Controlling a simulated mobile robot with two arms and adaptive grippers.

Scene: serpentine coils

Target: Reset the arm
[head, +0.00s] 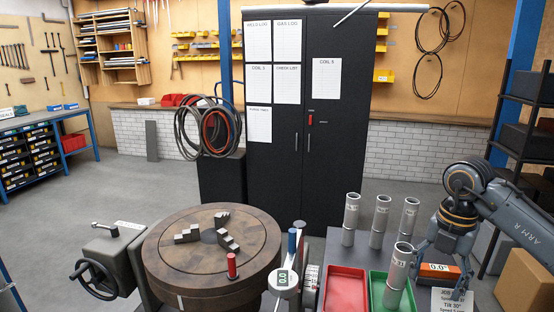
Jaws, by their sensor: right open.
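My right arm comes in from the right edge, and its gripper (440,262) points down at the right of the work surface. Its fingers are apart, and I see nothing held between them. The gripper is right of a grey metal tube (397,278) that stands tilted in a green tray (376,292). An orange angle gauge (436,268) reading 0.0° is behind the fingers, partly covered by them. My left gripper is not in view.
Several upright tubes (351,220) stand behind the trays. A red tray (345,288) is left of the green one. A round turntable (180,262) with stepped jaws is at front left. A black cabinet (340,150) stands behind. A cardboard box (525,283) is at right.

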